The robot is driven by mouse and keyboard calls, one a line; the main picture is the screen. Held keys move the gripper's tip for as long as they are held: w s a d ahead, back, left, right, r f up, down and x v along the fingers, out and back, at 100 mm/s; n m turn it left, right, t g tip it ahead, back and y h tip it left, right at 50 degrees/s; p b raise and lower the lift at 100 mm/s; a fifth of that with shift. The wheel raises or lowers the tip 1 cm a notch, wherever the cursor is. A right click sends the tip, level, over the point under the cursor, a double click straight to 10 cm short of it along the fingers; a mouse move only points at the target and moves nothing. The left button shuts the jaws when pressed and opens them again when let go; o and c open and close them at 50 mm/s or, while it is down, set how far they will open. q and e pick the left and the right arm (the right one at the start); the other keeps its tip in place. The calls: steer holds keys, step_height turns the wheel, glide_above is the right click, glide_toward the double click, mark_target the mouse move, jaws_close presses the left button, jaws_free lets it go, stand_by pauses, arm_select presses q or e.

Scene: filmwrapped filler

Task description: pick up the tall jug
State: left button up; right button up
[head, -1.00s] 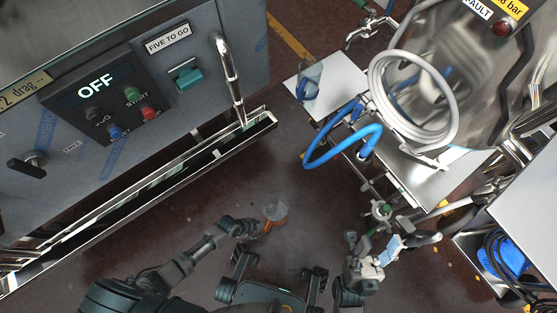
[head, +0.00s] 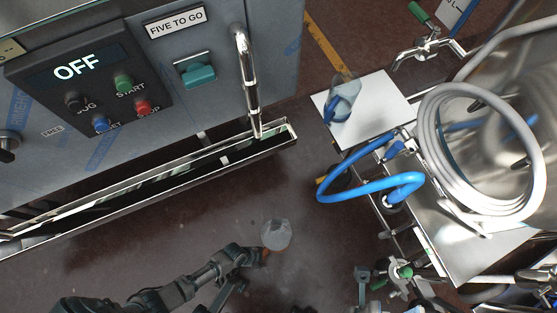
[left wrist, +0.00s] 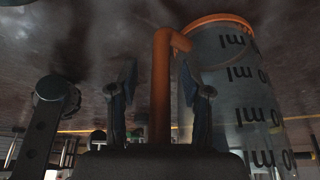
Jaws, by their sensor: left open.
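A clear jug with an orange handle (head: 276,234) is at the lower middle of the head view. In the left wrist view the jug (left wrist: 238,95) stands tall, with an orange rim and dark "ml" marks. Its orange handle (left wrist: 161,90) runs up between the two dark fingers of my open left gripper (left wrist: 160,105), with a gap on each side. In the head view my left gripper (head: 250,257) is beside the jug on its handle side. What seems to be my right gripper (head: 365,282) is at the bottom, right of centre; its jaws are unclear.
A second clear vessel with blue on it (head: 343,98) stands on a white shelf (head: 385,105). A blue hose (head: 335,190) loops out beside it. A metal trough (head: 170,170) runs below the grey machine (head: 215,105). Dark floor is clear between trough and shelf.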

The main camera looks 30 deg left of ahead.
arm_select(q)
steer(key=shift+w+a+r, duration=0.1)
steer(key=shift+c, duration=0.3)
steer(key=shift+d, duration=0.2)
jaws_close()
